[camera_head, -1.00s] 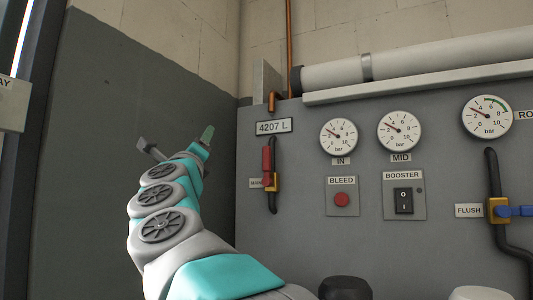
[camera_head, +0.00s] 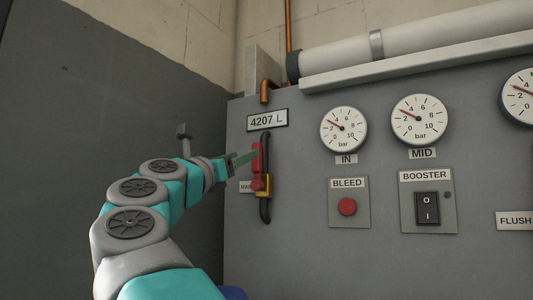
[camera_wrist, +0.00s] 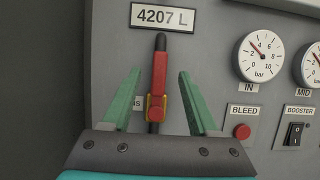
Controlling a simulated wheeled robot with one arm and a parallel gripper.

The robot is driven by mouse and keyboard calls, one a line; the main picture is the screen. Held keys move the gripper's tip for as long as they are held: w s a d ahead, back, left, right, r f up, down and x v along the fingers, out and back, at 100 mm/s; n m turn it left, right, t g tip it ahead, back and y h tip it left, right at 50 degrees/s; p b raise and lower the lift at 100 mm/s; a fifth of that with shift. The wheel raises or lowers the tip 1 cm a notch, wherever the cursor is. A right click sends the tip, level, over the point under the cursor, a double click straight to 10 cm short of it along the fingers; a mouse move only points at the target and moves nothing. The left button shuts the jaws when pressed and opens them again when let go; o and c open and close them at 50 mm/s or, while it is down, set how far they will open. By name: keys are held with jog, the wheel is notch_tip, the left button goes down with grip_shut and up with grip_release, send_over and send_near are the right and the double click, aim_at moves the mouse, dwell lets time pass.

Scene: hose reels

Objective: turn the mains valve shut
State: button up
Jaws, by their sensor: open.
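The mains valve's red lever (camera_head: 257,166) points up along its dark pipe, on a brass body (camera_head: 265,186) at the left of the grey panel. A label beside it is partly hidden and starts with "MAI". My gripper (camera_head: 245,158) is at the lever in the head view, its far fingertip overlapping the lever there. In the wrist view my gripper (camera_wrist: 160,82) is open, its two green fingers on either side of the red lever (camera_wrist: 158,75), with a visible gap on each side. I cannot tell how deep the lever sits between the fingers.
The grey panel (camera_head: 300,260) carries the IN gauge (camera_head: 343,129), MID gauge (camera_head: 419,120), BLEED button (camera_head: 347,206) and BOOSTER switch (camera_head: 427,208) to the right. A 4207 L display (camera_head: 267,120) is above the valve. A copper pipe (camera_head: 268,88) rises above it.

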aim_at(257, 169)
jog(key=p+x, duration=0.3)
jog(key=x, duration=0.5)
jog(key=shift+a, duration=0.1)
grip_shut()
dwell(0.4)
dwell(0.9)
